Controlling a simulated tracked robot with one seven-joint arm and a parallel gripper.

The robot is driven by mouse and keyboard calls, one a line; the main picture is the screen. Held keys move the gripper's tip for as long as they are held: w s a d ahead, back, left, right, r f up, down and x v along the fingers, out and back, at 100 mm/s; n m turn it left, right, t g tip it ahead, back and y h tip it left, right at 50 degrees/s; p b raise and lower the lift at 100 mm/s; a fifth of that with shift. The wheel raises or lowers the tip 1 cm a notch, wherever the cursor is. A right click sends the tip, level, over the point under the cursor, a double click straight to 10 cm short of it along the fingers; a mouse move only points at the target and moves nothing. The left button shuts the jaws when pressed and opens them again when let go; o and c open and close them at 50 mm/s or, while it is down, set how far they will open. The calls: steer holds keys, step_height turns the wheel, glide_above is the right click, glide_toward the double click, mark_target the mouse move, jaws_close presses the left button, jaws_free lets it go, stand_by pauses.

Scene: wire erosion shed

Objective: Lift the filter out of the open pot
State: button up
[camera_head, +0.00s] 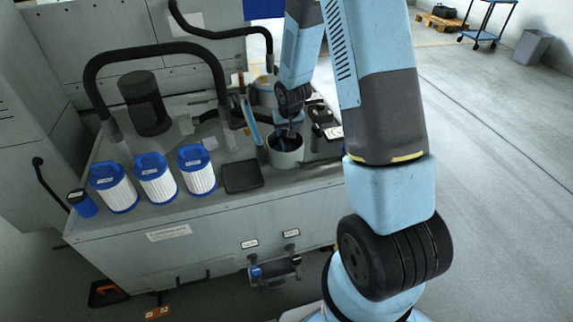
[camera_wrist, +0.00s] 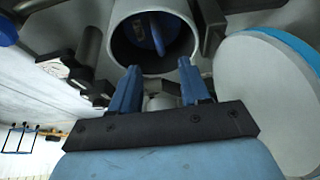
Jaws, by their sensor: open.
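The open pot (camera_head: 286,160) is a grey cylinder at the front right of the grey machine top. In the wrist view its round rim (camera_wrist: 118,45) fills the top middle. The filter (camera_wrist: 155,36) sits inside it, showing a blue top with a raised blue handle; its body is hidden. My gripper (camera_head: 288,131) is over the pot in the head view. In the wrist view my gripper (camera_wrist: 159,66) has two blue fingers apart, nothing between them, pointing toward the pot's mouth. Whether the fingertips are inside the rim I cannot tell.
A round lid with a blue edge (camera_wrist: 268,85) stands upright beside the pot. White filters with blue caps (camera_head: 155,178) stand in a row at left. A black pad (camera_head: 242,177) lies between them and the pot. A black hose (camera_head: 155,48) arches behind.

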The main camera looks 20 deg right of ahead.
mark_target(283, 144)
steer(key=shift+x, duration=6.3)
steer(key=shift+d, duration=0.1)
jaws_close()
